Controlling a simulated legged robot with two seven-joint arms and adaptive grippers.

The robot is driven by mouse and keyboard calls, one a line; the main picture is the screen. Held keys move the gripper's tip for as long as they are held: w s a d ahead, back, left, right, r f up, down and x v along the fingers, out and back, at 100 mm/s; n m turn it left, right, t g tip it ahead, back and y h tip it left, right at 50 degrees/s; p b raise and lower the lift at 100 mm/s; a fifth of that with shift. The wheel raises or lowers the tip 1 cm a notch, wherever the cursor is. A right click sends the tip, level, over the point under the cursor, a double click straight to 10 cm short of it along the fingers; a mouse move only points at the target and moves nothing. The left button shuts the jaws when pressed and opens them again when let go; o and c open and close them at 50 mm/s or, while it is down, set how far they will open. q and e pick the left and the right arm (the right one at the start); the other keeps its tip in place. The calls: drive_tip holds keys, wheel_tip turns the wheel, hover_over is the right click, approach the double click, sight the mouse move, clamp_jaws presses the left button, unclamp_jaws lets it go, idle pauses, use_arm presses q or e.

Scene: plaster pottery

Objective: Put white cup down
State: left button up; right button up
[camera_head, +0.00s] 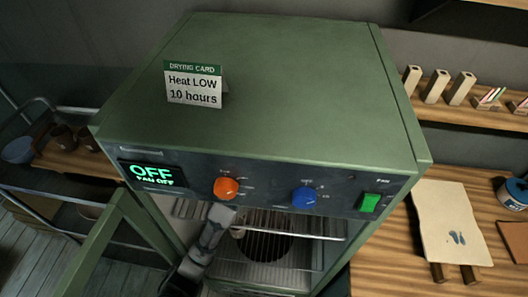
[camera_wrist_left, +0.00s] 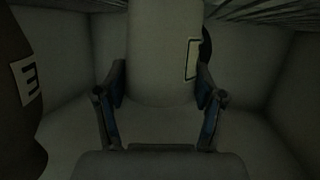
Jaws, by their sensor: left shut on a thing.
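My left arm reaches through the open front of the green drying cabinet (camera_head: 270,70); its gripper is not clearly visible in the head view. In the left wrist view my left gripper (camera_wrist_left: 160,88) is shut on the white cup (camera_wrist_left: 160,50), one finger on each side. The cup looks pale grey in the dim light and has a dark-outlined label on its right side. Whether its base touches a surface cannot be told. My right gripper is not in view.
A dark vessel with a letter E label (camera_wrist_left: 22,95) stands close at left in the wrist view. Cabinet walls and wire rack (camera_head: 300,222) enclose the space. The open door (camera_head: 95,245) is at left. A drying card (camera_head: 194,85) stands on top; the display reads OFF.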

use_arm(q)
drive_tip(key=shift+d, duration=0.1)
drive_tip(key=shift+s+d+f, duration=0.1)
drive_tip(key=shift+d+f, duration=0.2)
drive_tip(key=shift+s+f, duration=0.1)
drive_tip(key=shift+f, duration=0.45)
drive_tip(key=o, duration=1.8)
drive_tip(key=shift+f, duration=0.2)
drive_tip(key=shift+c, duration=0.2)
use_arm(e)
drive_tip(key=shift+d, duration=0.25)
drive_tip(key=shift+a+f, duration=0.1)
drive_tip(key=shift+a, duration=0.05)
use_arm(q)
drive_tip(key=shift+r, duration=0.35)
drive_tip(key=shift+s+a+r, duration=0.1)
drive_tip(key=shift+s+r, duration=0.05)
drive_tip(key=shift+r, duration=0.15)
drive_tip(key=r+v, duration=0.1)
drive_tip(key=v, duration=1)
drive_tip(key=shift+a, duration=0.2)
